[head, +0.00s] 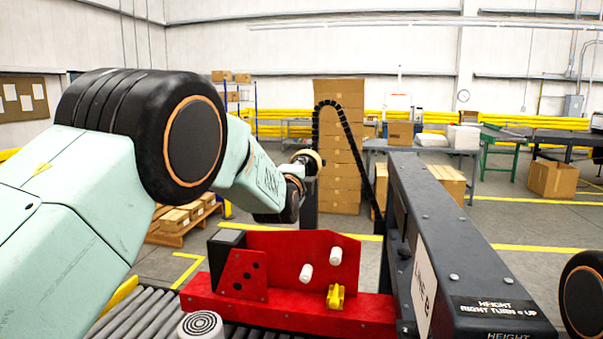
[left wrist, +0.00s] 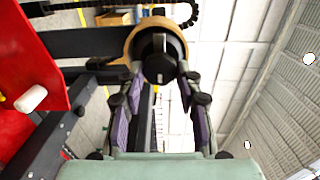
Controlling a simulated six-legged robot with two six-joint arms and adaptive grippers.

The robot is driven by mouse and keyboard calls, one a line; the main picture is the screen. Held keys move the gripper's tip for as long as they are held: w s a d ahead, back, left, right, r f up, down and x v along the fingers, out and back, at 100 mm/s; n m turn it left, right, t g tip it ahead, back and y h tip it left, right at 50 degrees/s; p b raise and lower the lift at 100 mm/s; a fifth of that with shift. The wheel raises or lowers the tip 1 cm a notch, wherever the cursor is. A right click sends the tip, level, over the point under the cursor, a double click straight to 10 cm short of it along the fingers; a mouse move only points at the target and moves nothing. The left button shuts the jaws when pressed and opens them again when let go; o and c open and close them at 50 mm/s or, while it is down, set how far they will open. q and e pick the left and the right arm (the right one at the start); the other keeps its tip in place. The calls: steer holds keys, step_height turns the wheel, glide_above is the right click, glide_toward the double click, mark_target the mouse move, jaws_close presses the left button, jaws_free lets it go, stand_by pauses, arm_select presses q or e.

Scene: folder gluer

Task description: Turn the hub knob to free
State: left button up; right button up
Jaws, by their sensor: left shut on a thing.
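The hub knob (left wrist: 158,67) is round and black, with a pale mark and a bar across its face, inside a tan ring (left wrist: 178,44) in the left wrist view. My left gripper (left wrist: 160,78) has one purple-padded finger on each side of the knob and is shut on it. In the head view the tan ring (head: 313,157) shows just past the end of my left arm. My arm hides the knob and the fingers there. My right gripper is not in view.
A red bracket (head: 300,255) with two white pegs and a yellow clip (head: 335,297) stands in front. A dark beam (head: 450,240) with labels runs at its right. Rollers (head: 140,315) lie at lower left. Stacked cartons (head: 340,180) stand behind. A black cable chain (head: 352,140) arches over the ring.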

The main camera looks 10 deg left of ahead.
arm_select(q)
steer(key=shift+r, duration=0.2)
steer(key=o, duration=1.1)
steer(key=shift+w+a+f, duration=0.1)
steer(key=shift+w+f, duration=0.05)
steer(key=shift+f, duration=0.05)
steer(key=shift+s, duration=0.2)
steer(key=s, duration=1.1)
steer(key=shift+s+r, duration=0.1)
steer(key=shift+s, duration=0.3)
